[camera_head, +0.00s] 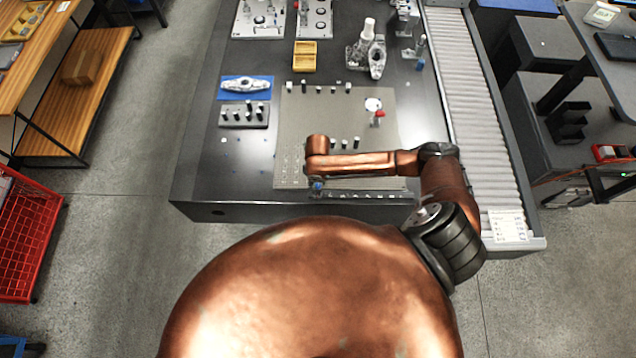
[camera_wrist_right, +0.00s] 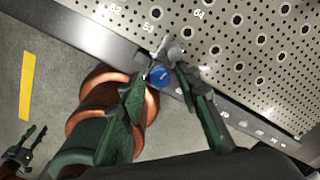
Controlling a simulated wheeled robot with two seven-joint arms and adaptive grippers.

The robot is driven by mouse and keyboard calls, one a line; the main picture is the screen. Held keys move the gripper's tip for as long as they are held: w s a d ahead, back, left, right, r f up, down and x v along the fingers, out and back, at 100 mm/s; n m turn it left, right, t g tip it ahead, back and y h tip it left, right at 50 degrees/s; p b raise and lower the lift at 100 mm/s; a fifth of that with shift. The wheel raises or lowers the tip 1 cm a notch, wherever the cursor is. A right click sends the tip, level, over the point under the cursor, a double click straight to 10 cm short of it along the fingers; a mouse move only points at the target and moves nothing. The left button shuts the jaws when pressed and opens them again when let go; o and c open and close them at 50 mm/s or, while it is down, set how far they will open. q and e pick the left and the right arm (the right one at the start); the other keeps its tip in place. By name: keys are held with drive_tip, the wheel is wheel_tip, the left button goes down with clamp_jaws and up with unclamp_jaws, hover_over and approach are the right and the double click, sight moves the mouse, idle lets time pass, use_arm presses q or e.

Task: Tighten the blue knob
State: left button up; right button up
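The blue knob (camera_wrist_right: 158,76) sits at the front edge of the perforated plate (camera_wrist_right: 235,60), on a small grey metal fitting (camera_wrist_right: 172,52). In the head view the knob (camera_head: 318,186) is a small blue spot at the plate's front edge, below the end of my right arm. My right gripper (camera_wrist_right: 162,78) has its two green fingers on either side of the knob. The left finger is close to it; a gap shows at the right finger, and contact cannot be told. My left gripper (camera_wrist_right: 24,146) hangs over the floor at the lower left, fingers apart and empty.
On the plate (camera_head: 300,130) stand several short pins and a red-handled clamp (camera_head: 379,115). A pin block (camera_head: 244,115), a blue tray with a metal part (camera_head: 246,85) and a yellow bin (camera_head: 305,56) are nearby. A roller conveyor (camera_head: 465,90) runs along the right.

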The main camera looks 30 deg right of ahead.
clamp_jaws()
idle(0.3)
drive_tip(key=shift+r+m+p, duration=0.2)
drive_tip(key=shift+m+p, duration=1)
drive_tip(key=m+p, duration=0.2)
drive_tip(key=m, duration=0.1)
drive_tip(key=shift+m, duration=0.3)
drive_tip(key=m+p, duration=0.3)
drive_tip(key=m, duration=0.2)
drive_tip(key=shift+p, duration=0.4)
drive_tip(key=m+p, duration=0.2)
drive_tip(key=m, duration=0.3)
drive_tip(key=shift+d+f, duration=0.1)
drive_tip(key=shift+w, duration=0.1)
